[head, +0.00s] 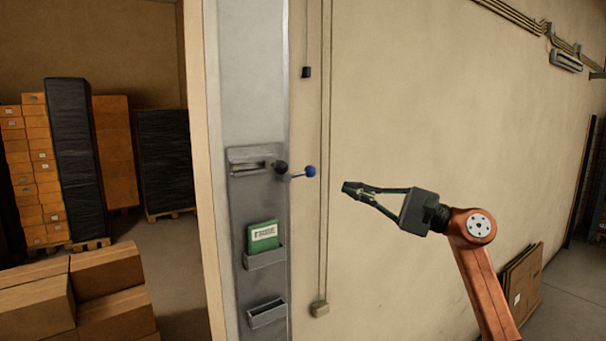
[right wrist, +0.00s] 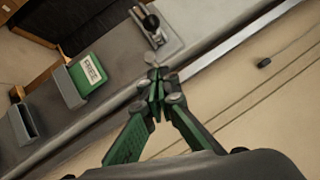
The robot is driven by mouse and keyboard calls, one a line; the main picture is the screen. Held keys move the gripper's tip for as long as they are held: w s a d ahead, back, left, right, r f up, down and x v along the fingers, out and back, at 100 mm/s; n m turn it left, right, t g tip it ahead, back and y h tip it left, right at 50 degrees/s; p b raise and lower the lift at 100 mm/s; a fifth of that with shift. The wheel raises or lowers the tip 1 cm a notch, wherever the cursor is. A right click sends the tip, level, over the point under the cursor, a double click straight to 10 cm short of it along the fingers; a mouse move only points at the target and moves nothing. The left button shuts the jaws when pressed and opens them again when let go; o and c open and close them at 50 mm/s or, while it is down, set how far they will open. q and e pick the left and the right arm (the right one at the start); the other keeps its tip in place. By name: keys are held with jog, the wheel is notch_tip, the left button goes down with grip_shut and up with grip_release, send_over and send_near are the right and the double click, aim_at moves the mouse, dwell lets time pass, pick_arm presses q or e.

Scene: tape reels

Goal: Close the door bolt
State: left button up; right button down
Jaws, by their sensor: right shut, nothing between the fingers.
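The door bolt (head: 282,170) is on a grey metal plate (head: 238,200) fixed to the door post. It has a dark round knob and a short rod ending in a blue ball (head: 310,171) that sticks out to the right. My right gripper (head: 347,187) is shut and empty, to the right of the blue ball and apart from it in the head view. In the right wrist view the bolt's knob (right wrist: 151,22) shows beyond my shut fingertips (right wrist: 157,80). The blue ball cannot be made out there. My left gripper is in neither view.
A green sign reading FREE (head: 263,237) stands in the upper holder; the lower holder (head: 267,314) is empty. Cords hang on the wall, one ending in a dark switch (head: 306,72). Cardboard boxes (head: 108,270) stand left of the post. The wall around my gripper is clear.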

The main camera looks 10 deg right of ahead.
jog(key=s+r+n, duration=0.1)
jog(key=r+n, duration=0.1)
jog(key=p, duration=0.6)
send_near(262, 167)
jog(key=shift+r, duration=0.9)
jog(key=shift+w+d+g+h, duration=0.3)
jog(key=shift+w+d+h, duration=0.1)
jog(key=shift+w, duration=0.1)
jog(key=a, duration=0.1)
jog(key=s+a+b, duration=0.1)
jog(key=a, duration=0.1)
jog(key=s+a+b, duration=0.1)
jog(key=shift+a, duration=0.4)
